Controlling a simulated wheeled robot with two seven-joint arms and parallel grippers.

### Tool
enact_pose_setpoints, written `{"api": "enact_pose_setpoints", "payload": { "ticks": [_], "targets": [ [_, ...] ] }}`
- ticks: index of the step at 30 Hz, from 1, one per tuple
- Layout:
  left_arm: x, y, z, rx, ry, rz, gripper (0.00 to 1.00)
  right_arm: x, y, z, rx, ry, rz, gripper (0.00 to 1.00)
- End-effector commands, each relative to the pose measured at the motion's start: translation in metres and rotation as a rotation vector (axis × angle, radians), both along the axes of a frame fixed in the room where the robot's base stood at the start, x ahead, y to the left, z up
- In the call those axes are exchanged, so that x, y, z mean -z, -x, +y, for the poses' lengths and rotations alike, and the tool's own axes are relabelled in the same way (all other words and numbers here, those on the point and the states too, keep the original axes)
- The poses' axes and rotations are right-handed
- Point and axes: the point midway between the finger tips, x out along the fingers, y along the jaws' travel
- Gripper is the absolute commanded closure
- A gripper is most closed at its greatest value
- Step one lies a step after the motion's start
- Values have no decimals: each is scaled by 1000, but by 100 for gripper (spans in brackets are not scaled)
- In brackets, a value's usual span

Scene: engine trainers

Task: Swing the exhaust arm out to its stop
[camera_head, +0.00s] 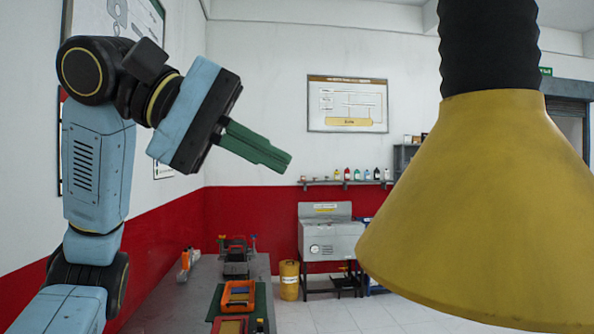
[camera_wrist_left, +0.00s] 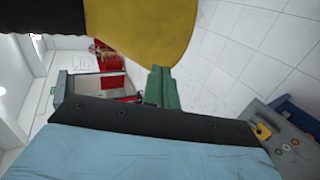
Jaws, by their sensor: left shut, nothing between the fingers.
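The exhaust arm shows as a large yellow hood (camera_head: 480,210) hanging from a black ribbed hose (camera_head: 489,45) at the right of the head view. Its upper support is out of view. My left gripper (camera_head: 288,163) is raised at the left, its green fingers shut with nothing between them. The fingertips point toward the hood, with a visible gap between them in the head view. In the left wrist view the yellow hood (camera_wrist_left: 150,30) lies just beyond the green fingers (camera_wrist_left: 161,85); I cannot tell there whether they touch. My right gripper is not in view.
A grey workbench (camera_head: 185,300) with an orange tray (camera_head: 238,296) stands low at the left. A grey parts washer (camera_head: 330,240), a yellow drum (camera_head: 289,280) and a shelf of bottles (camera_head: 345,181) are along the back wall. The tiled floor between is clear.

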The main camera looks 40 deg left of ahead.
Motion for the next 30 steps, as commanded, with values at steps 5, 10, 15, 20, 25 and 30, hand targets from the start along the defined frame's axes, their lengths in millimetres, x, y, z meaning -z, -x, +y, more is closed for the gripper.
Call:
{"api": "enact_pose_setpoints", "payload": {
  "ticks": [5, 10, 15, 20, 25, 30],
  "targets": [
    [19, -24, -23, 7, -4, 5, 100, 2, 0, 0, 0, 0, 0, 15],
    [36, -48, -45, 5, -2, 4, 100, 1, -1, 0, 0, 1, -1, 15],
    [49, -67, -62, 5, -1, 2, 100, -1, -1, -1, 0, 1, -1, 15],
    [56, -78, -71, 4, -1, 2, 100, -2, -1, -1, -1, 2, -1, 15],
    [58, -81, -74, 2, 0, 0, 100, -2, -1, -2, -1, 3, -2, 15],
    [58, -81, -74, 2, 0, 0, 100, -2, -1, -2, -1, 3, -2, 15]
  ]
}}
